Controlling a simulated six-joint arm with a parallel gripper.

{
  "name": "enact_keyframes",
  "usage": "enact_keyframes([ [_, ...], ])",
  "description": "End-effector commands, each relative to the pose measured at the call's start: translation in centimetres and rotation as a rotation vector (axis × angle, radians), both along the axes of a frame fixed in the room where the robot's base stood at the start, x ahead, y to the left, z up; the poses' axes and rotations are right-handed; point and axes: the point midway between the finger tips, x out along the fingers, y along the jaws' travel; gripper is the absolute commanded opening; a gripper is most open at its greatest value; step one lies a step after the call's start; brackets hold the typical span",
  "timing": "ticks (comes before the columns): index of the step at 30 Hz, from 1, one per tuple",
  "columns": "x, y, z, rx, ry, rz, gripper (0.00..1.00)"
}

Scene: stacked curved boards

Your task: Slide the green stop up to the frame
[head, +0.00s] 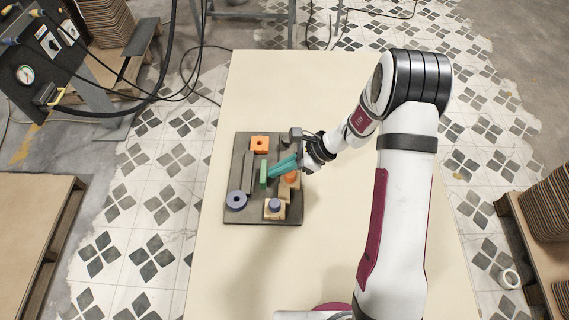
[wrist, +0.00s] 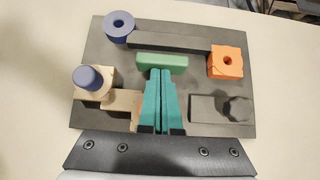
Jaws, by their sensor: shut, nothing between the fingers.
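The green stop (head: 263,174) is a small upright-edged block on the dark grey board (head: 237,217). It also shows in the wrist view (wrist: 162,63). A long dark grey bar (head: 249,171), perhaps the frame, runs parallel to it on the far side from my gripper. In the head view a narrow strip of board shows between stop and bar; in the wrist view (wrist: 175,41) the stop's height hides the gap. My gripper (head: 272,175) is shut and empty. Its teal fingertips (wrist: 160,72) are at the stop's near long side; contact is hard to tell.
An orange block with a hole (wrist: 226,62) and a blue-purple ring (wrist: 119,24) stand by the bar's ends. A wooden block carries a blue knob (wrist: 90,78). A dark knob (wrist: 238,108) is right of my fingers. The pale table (head: 330,235) around the board is clear.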

Motion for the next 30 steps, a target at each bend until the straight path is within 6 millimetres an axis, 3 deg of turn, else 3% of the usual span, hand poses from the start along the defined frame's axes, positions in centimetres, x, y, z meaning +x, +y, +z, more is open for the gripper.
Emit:
enact_keyframes([
  [8,0.0,0.2,0.0,0.000,0.000,0.001,0.00],
  [17,0.0,3.0,0.0,0.000,0.000,0.001,0.00],
  [25,0.0,2.8,0.3,0.001,-0.001,0.001,0.00],
  [30,0.2,0.1,2.8,0.000,-0.005,-0.004,0.00],
])
